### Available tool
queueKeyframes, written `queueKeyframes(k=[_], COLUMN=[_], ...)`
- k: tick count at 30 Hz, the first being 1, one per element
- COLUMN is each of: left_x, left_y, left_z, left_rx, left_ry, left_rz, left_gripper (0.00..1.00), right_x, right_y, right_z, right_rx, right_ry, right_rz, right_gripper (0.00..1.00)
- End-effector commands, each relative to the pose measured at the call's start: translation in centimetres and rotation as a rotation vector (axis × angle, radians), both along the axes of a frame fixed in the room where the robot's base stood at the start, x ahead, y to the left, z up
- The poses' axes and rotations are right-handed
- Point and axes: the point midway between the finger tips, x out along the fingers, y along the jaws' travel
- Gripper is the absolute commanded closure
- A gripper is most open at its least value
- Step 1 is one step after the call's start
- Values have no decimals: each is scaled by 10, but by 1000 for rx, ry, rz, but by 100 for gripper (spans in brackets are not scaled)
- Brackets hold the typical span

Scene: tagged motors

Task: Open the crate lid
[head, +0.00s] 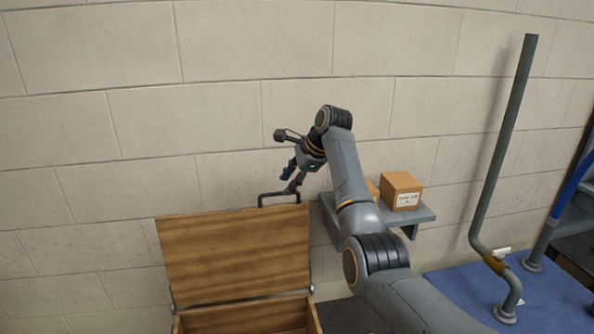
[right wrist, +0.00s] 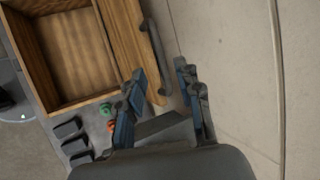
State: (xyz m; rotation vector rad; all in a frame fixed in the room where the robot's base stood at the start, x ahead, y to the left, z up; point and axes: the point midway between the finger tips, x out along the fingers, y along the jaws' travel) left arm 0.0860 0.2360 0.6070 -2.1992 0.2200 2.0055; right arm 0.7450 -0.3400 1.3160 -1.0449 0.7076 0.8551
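The wooden crate (head: 245,318) stands at the lower middle of the head view. Its lid (head: 237,255) is raised, standing nearly upright with a slight lean back toward the wall. A dark bar handle (head: 279,195) is on the lid's top edge, near its right end. My right gripper (head: 292,181) is just above the handle. In the right wrist view my right gripper (right wrist: 160,69) has its fingers apart, with the handle (right wrist: 154,50) at and beyond the fingertips, not clamped. The open crate inside (right wrist: 75,55) looks empty where visible. My left gripper is not in view.
A grey wall shelf (head: 424,215) with cardboard boxes (head: 401,191) is right of the lid, behind my right arm. A grey pipe (head: 505,130) rises from a blue surface (head: 550,300). Dark blocks (right wrist: 70,130) and small green and red parts lie beside the crate.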

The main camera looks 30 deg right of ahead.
Motion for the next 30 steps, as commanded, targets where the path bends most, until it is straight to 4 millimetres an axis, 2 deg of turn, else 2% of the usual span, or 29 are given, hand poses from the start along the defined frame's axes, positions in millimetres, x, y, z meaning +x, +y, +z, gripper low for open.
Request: queueKeyframes(k=[3, 9, 30], left_x=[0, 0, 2], left_y=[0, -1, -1], left_z=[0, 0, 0], left_rx=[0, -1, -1], left_ry=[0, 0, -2], left_rz=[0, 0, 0], left_gripper=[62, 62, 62], right_x=[-12, -23, -26], right_y=[-7, -12, -13], right_z=[21, 41, 44], right_rx=[0, 0, 0], right_ry=[-4, -2, -1], right_rz=[-1, 1, 0], right_gripper=[65, 65, 65])
